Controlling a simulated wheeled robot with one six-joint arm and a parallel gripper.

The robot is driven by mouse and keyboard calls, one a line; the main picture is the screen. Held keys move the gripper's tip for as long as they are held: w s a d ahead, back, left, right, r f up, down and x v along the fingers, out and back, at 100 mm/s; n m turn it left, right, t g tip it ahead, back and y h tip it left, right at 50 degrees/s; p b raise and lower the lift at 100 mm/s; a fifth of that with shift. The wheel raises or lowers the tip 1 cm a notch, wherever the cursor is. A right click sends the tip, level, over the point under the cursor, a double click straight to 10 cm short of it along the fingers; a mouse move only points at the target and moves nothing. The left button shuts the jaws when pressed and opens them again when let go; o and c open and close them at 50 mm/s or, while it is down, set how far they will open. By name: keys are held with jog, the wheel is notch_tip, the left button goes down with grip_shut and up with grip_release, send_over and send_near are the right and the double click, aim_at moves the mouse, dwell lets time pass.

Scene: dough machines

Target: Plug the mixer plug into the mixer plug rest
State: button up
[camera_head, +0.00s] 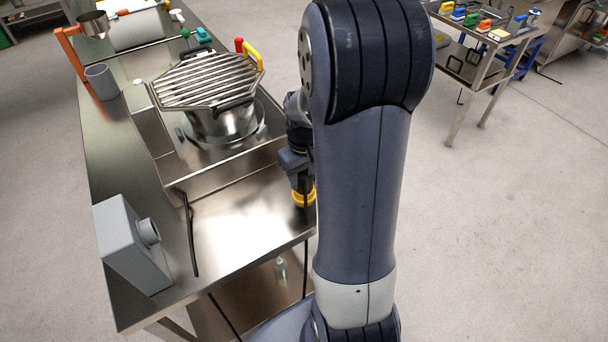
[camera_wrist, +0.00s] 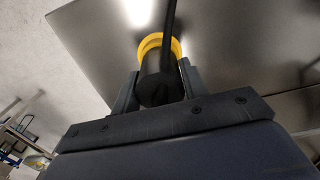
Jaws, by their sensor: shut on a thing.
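My gripper (camera_head: 298,172) is shut on the mixer plug (camera_head: 304,198), which has a yellow ring and a dark body. My arm partly hides both in the head view. In the wrist view, the plug (camera_wrist: 157,84) sits between the two fingers of my gripper (camera_wrist: 158,88), with a black cable running up from it. The plug is near the right edge of the steel table. A grey box with a round socket, which looks like the mixer plug rest (camera_head: 133,247), stands at the table's front left, well apart from the plug. Nothing shows in its socket.
The steel table (camera_head: 235,245) has clear room between box and plug. A black cable (camera_head: 190,235) lies on it. Behind stands a machine with a steel bowl (camera_head: 222,128) under a slatted guard (camera_head: 207,80). A grey cup (camera_head: 101,82) stands at left. Another table (camera_head: 485,48) is far right.

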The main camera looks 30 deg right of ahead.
dwell(0.4)
jog(key=o, duration=1.4)
jog(key=shift+r, duration=0.2)
jog(key=shift+r+p, duration=1.8)
jog(key=shift+r, duration=0.3)
notch_tip(320, 180, up, 11)
jog(key=shift+f, duration=0.1)
